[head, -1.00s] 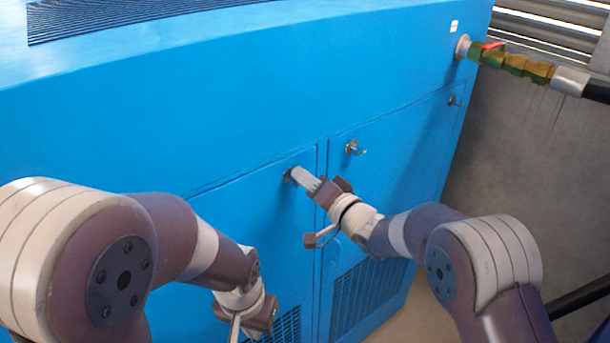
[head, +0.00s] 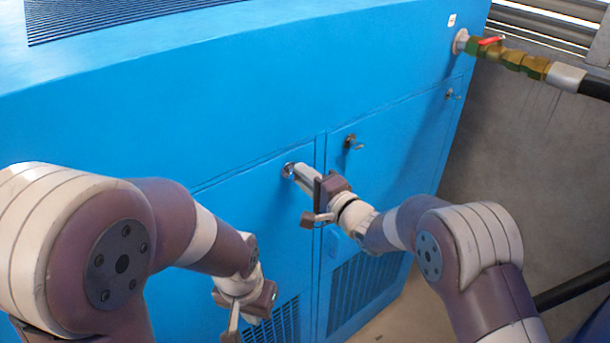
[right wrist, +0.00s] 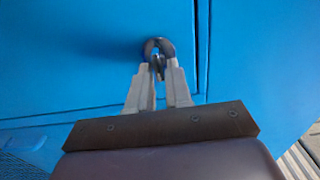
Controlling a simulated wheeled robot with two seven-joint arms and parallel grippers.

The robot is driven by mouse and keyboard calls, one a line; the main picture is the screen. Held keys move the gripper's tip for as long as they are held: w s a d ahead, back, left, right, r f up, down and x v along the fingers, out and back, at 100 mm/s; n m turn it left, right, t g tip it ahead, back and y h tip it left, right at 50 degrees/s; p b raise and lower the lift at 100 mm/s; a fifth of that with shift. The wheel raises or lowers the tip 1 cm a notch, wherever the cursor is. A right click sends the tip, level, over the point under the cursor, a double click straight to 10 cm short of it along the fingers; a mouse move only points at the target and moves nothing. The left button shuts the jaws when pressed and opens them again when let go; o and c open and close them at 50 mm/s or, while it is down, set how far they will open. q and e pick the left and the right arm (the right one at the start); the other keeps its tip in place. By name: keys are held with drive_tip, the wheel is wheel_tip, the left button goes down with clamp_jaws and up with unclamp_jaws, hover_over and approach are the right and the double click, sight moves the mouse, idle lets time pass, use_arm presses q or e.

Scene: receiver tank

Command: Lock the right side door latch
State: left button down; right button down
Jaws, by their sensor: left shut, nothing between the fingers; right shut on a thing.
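A round metal latch (head: 288,170) sits near the upper right corner of the left blue door (head: 260,205). My right gripper (head: 297,175) reaches it from the lower right and is shut on its small handle. In the right wrist view, the latch (right wrist: 158,47) shows its round base, and the handle stands between the two pale fingertips (right wrist: 158,75). My left gripper (head: 234,325) hangs low in front of the same door, shut and empty, apart from any latch. Whether the held latch is locked I cannot tell.
The right blue door (head: 395,150) has a latch at its upper left (head: 352,143) and another at its upper right (head: 450,94). A brass valve with a red handle (head: 490,41) and a black hose stick out at the upper right. Vent grilles (head: 360,290) are low on the doors.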

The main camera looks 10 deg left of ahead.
drive_tip(key=shift+r, duration=0.1)
idle(0.3)
drive_tip(key=c, duration=1.3)
unclamp_jaws()
drive_tip(key=shift+o, duration=0.4)
drive_tip(key=shift+w, duration=0.1)
drive_tip(key=shift+d, duration=0.1)
drive_tip(key=b+v, duration=0.5)
drive_tip(key=v, duration=0.7)
drive_tip(key=shift+s+d+b, duration=0.2)
drive_tip(key=shift+s+b, duration=0.1)
